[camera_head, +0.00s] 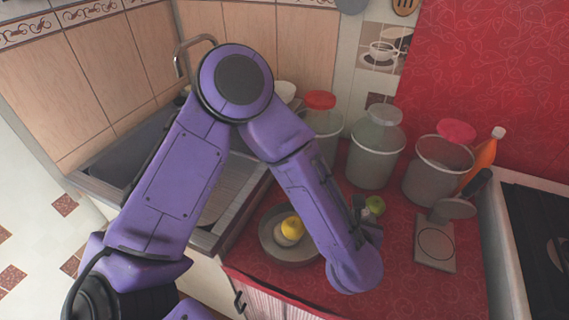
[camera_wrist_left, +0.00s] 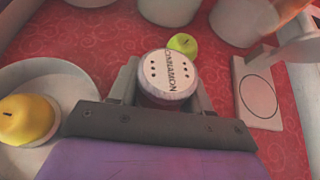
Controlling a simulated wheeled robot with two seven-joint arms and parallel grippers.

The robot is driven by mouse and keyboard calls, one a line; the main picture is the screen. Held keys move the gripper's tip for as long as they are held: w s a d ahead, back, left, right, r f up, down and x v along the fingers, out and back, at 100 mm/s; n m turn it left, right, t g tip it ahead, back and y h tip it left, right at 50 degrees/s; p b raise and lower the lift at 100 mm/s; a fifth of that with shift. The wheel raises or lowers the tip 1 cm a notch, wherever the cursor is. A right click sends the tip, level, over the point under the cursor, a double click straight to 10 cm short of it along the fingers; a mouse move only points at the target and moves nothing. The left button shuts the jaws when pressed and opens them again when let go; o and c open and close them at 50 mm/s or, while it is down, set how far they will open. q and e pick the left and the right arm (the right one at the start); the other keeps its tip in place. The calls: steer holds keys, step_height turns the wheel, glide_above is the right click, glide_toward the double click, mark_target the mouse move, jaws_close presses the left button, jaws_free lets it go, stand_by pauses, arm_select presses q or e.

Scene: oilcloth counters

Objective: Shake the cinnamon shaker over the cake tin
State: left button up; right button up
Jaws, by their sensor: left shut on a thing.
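In the left wrist view, the cinnamon shaker (camera_wrist_left: 168,76) has a white round lid with holes and the word CINNAMON. Its lid faces the camera. My left gripper (camera_wrist_left: 166,90) is shut around it. In the head view, my left gripper (camera_head: 368,226) is mostly hidden behind my purple arm, and I cannot make out the shaker clearly there. The cake tin, a round shallow grey vessel (camera_head: 268,243), stands on the red counter to the left of the gripper. Its pale rim shows at left in the left wrist view (camera_wrist_left: 62,67). My right gripper is not in view.
A yellow-topped item (camera_head: 292,227) sits in the tin. A green apple (camera_head: 376,205) lies behind the gripper. Several jars, one a clear jar (camera_head: 375,150), line the back. A flat grey device (camera_head: 435,243) and a stove (camera_head: 540,235) stand right; a sink (camera_head: 225,190) left.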

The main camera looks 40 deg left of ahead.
arm_select(q)
steer(key=s+a+r+n+g+y+p, duration=0.4)
steer(key=s+a+r+n+g+p, duration=0.4)
steer(key=a+r+n+g+p, duration=0.6)
arm_select(e)
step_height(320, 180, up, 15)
steer(key=b, duration=0.1)
arm_select(q)
steer(key=d+f+n+t+h+b, duration=0.3)
steer(key=d+f+t+h+b, duration=0.1)
steer(key=h, duration=0.9)
step_height(320, 180, down, 3)
steer(key=shift+w+d+r+t+h, duration=0.1)
steer(key=shift+w+d+t+h, duration=0.2)
steer(key=shift+d+t, duration=0.5)
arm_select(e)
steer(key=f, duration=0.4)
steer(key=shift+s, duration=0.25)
arm_select(q)
steer(key=shift+d+g, duration=0.15)
steer(key=shift+g, duration=0.15)
